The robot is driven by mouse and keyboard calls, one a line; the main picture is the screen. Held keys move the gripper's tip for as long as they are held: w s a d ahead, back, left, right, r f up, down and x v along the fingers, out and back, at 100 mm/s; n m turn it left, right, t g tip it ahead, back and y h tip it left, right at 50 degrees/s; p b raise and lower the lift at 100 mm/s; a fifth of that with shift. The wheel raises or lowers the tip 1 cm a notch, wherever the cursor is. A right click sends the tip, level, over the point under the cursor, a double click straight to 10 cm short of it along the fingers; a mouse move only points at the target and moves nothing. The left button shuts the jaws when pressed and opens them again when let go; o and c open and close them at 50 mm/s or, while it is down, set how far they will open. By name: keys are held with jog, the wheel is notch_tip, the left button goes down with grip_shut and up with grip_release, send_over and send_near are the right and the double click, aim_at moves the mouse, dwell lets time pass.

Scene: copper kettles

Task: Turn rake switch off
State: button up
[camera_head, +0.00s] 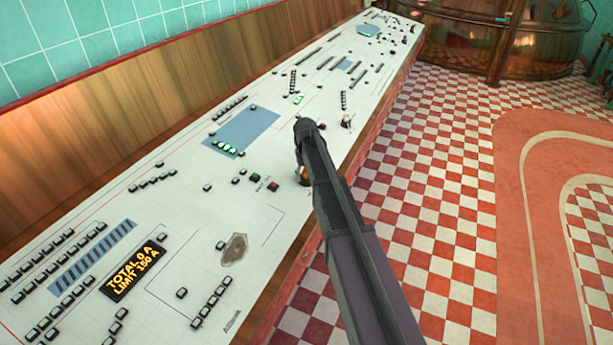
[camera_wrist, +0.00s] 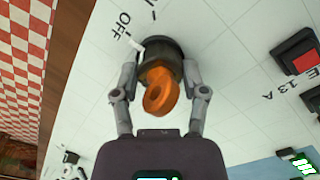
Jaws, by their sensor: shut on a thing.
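The rotary switch (camera_wrist: 161,88) has an orange knob on a black round collar and stands on the white panel. In the wrist view, the letters "OFF" (camera_wrist: 123,26) are printed at its upper left. A short white pointer at the collar's left side points roughly toward "OFF". My gripper (camera_wrist: 160,68) is shut on the switch, with one finger on each side of it. In the head view, my arm covers most of the switch; only a bit of orange (camera_head: 303,174) shows beside it.
The long white control panel (camera_head: 185,205) carries many small black switches. A red indicator (camera_wrist: 302,62) sits right of the switch, near a label ending "E 13 A". A display (camera_head: 133,270) reads "TOTAL 0 A, LIMIT 150 A". Checkered floor (camera_head: 440,190) lies right of the panel.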

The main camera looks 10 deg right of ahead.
jog(key=shift+s+n, duration=0.1)
jog(key=shift+n, duration=0.4)
jog(key=o, duration=1.2)
jog(key=shift+c, duration=0.2)
jog(key=s+r+m+p, duration=0.1)
jog(key=s+r+p, duration=0.1)
jog(key=s, duration=1.2)
jog(key=s+r+m+p, duration=0.1)
jog(key=s+r+p, duration=0.1)
jog(key=s, duration=1.3)
jog(key=shift+d+r, duration=0.15)
jog(key=shift+r, duration=0.1)
